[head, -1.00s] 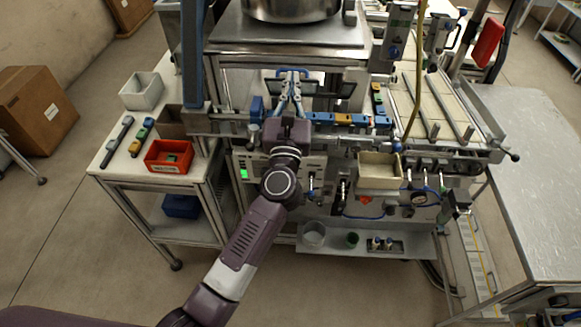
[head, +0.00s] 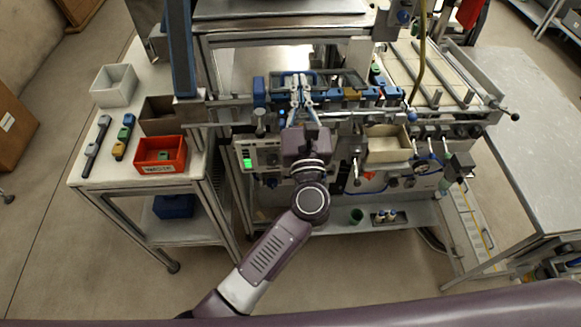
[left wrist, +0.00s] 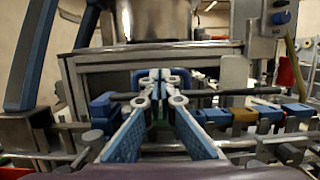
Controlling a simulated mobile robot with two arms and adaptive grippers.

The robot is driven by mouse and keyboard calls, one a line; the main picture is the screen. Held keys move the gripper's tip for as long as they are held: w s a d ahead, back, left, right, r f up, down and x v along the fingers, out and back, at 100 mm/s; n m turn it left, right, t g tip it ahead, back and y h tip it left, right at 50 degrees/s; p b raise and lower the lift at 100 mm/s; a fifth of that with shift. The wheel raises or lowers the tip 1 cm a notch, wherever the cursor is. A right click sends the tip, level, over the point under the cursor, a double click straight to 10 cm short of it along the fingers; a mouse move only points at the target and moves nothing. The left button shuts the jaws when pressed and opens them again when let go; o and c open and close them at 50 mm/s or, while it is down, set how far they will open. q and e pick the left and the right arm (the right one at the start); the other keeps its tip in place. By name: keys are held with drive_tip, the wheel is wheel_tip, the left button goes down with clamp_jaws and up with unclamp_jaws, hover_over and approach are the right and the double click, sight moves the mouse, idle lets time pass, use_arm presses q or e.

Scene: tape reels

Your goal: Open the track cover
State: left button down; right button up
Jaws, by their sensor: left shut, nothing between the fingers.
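The track cover (head: 350,81), a dark frame with clear panes and a blue handle (head: 297,74), shows behind the row of blue and yellow blocks on the track (head: 376,96). It looks raised at the back of the track; its exact angle is unclear. My left gripper (head: 301,78) is shut and empty, in front of the cover near its handle. In the left wrist view the fingers (left wrist: 160,92) meet in front of the blue handle and hide part of it. Whether they touch it cannot be told. My right gripper is not seen.
A red bin (head: 160,156), a white bin (head: 114,86) and several small parts sit on the side table at left. A cream tray (head: 388,145) is right of my arm. A blue post (head: 180,50) stands left of the track. A yellow hose (head: 420,60) hangs at right.

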use_arm(q)
drive_tip(key=s+f, duration=0.8)
drive_tip(key=s, duration=0.5)
drive_tip(key=f+m, duration=0.2)
drive_tip(key=w+f+m+h, duration=0.1)
drive_tip(key=m, duration=0.1)
drive_tip(key=d+f+m+h, duration=0.1)
drive_tip(key=f+m, duration=0.1)
drive_tip(key=m, duration=0.1)
drive_tip(key=shift+w+f+g, duration=0.25)
drive_tip(key=shift+f+g, duration=0.05)
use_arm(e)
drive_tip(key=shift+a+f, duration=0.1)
